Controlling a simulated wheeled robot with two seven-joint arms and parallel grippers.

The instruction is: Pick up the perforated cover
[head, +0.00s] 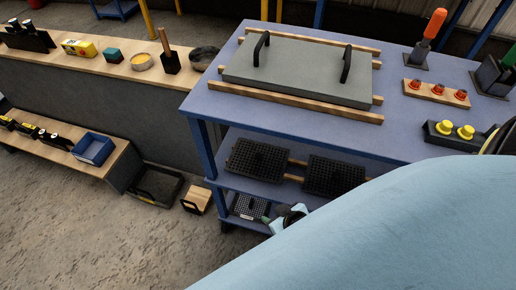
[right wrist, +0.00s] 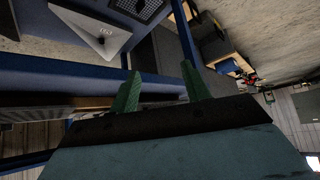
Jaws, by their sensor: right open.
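A dark grey cover with a grid of holes (head: 246,206) lies on the lowest shelf of the blue bench, and my arm hides what lies to its right. A perforated panel (right wrist: 142,8), likely the same cover, is cut by the top edge of the right wrist view. My right gripper (head: 268,217) is just right of the cover in the head view. In the right wrist view its green fingers (right wrist: 161,88) stand apart with nothing between them. The gripper and cover appear apart. My left gripper is not in view.
Two black gridded plates (head: 258,160) (head: 333,175) lie on the shelf above. A grey handled lid (head: 300,72) rests on the benchtop.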

